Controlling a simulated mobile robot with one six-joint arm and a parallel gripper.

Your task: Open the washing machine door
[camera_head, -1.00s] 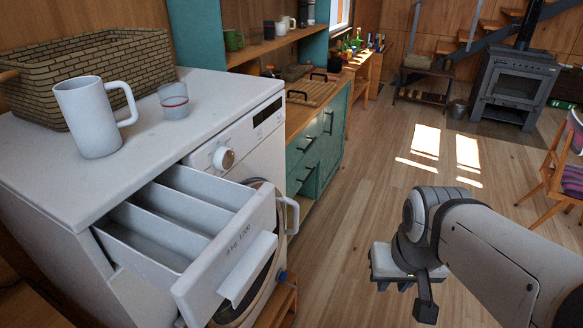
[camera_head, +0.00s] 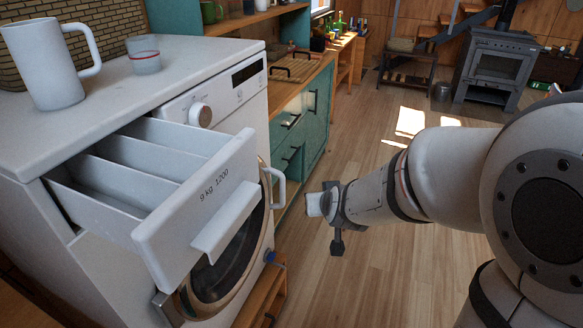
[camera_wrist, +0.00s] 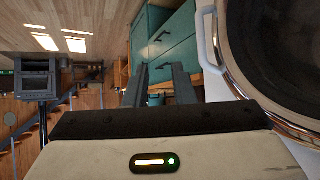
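The white washing machine (camera_head: 235,95) stands at left with its detergent drawer (camera_head: 200,205) pulled far out. Its round door (camera_head: 225,262), dark glass in a chrome rim, looks shut and is partly hidden behind the drawer. The white door handle (camera_head: 279,188) sticks out on the door's right side. In the wrist view the door (camera_wrist: 285,50) fills the upper right and the handle (camera_wrist: 209,42) stands at its left edge. My gripper (camera_head: 312,202) is just right of the handle, apart from it. Its two fingers (camera_wrist: 158,85) are spread with nothing between them.
A white mug (camera_head: 45,65), a small glass (camera_head: 145,62) and a woven basket (camera_head: 110,15) stand on the machine. Teal cabinets (camera_head: 310,115) adjoin it, some drawers ajar. A wooden platform (camera_head: 262,290) shows under the machine. Open wooden floor (camera_head: 390,265) lies at right.

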